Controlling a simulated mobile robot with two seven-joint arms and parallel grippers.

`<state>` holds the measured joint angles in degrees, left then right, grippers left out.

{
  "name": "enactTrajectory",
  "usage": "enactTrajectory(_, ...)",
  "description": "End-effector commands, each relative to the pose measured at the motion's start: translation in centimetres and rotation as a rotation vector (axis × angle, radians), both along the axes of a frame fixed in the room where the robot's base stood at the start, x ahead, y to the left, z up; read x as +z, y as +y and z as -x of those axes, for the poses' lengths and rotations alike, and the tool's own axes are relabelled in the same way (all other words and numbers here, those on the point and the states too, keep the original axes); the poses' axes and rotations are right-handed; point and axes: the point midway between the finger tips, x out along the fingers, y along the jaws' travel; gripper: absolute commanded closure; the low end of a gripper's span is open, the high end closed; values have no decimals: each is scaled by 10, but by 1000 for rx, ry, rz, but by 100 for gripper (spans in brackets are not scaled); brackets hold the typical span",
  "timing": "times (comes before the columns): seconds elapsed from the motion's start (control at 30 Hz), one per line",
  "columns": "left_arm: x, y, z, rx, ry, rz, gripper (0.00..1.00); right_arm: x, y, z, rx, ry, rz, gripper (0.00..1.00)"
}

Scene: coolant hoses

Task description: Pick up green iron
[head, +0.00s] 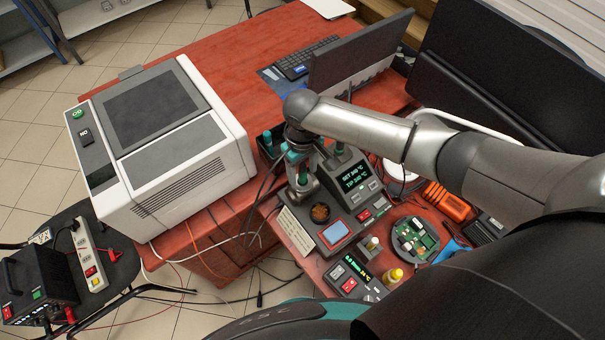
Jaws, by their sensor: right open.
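The green iron (303,176) appears as a small teal-green handle standing in the soldering station on the red bench, directly below my right wrist. My right gripper (302,168) points down over it from above, with its jaws open close around or beside the handle. I cannot tell whether the fingers touch it. The gripper hides most of the iron and part of its holder. The soldering station (352,180) has a lit display to the right of the gripper. My left gripper is not in view.
In front of the gripper are a brown tip cleaner (320,212), a blue sponge (335,232), a round circuit board holder (414,239) and a yellow-capped bottle (393,276). A white machine (165,140) stands left. A monitor (358,52) stands behind. Cables hang at the bench edge.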

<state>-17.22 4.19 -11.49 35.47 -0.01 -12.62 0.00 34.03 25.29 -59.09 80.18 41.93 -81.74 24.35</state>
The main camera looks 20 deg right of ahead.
Motion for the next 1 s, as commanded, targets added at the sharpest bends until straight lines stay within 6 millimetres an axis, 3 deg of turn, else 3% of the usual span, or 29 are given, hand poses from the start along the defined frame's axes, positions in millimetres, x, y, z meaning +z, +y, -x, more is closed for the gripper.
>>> enactTrajectory(0.23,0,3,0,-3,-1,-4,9,-1,0,0,0,0,0,42)
enactTrajectory(0.73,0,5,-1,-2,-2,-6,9,0,0,0,0,0,0,98)
enactTrajectory(1.0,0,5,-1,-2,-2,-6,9,0,0,0,0,-1,0,100)
